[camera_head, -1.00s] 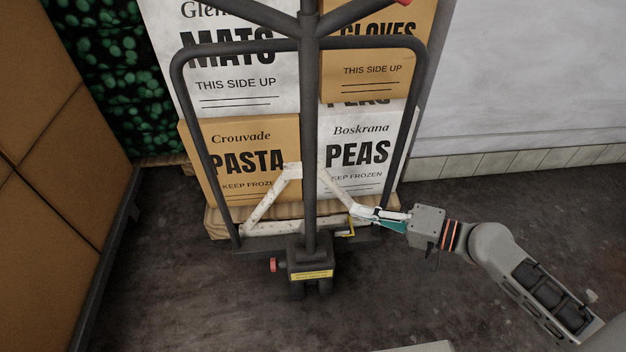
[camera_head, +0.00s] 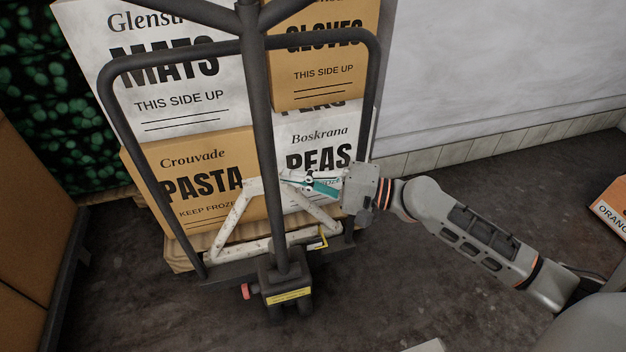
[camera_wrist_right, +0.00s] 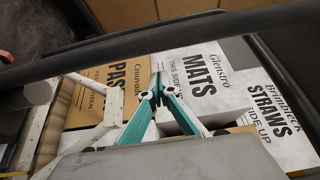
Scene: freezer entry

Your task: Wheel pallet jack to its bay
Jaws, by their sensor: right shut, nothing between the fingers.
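The pallet jack (camera_head: 263,135) stands upright in the middle of the head view, with a dark tubular frame, a central shaft and a white A-shaped brace (camera_head: 231,220). A yellow label and a red knob (camera_head: 246,291) are at its base. It carries a wooden pallet of stacked cartons. My right gripper (camera_head: 290,181), with teal fingers, is shut and empty just right of the shaft, in front of the PEAS carton. Contact with the jack cannot be told. The bay is not identifiable.
White and brown cartons (camera_head: 185,100) are stacked behind the frame. A brown-panelled stack (camera_head: 30,235) stands at the left. A pale wall (camera_head: 490,70) closes the back right. An orange box (camera_head: 612,205) sits at the right edge. Dark floor (camera_head: 480,190) between is clear.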

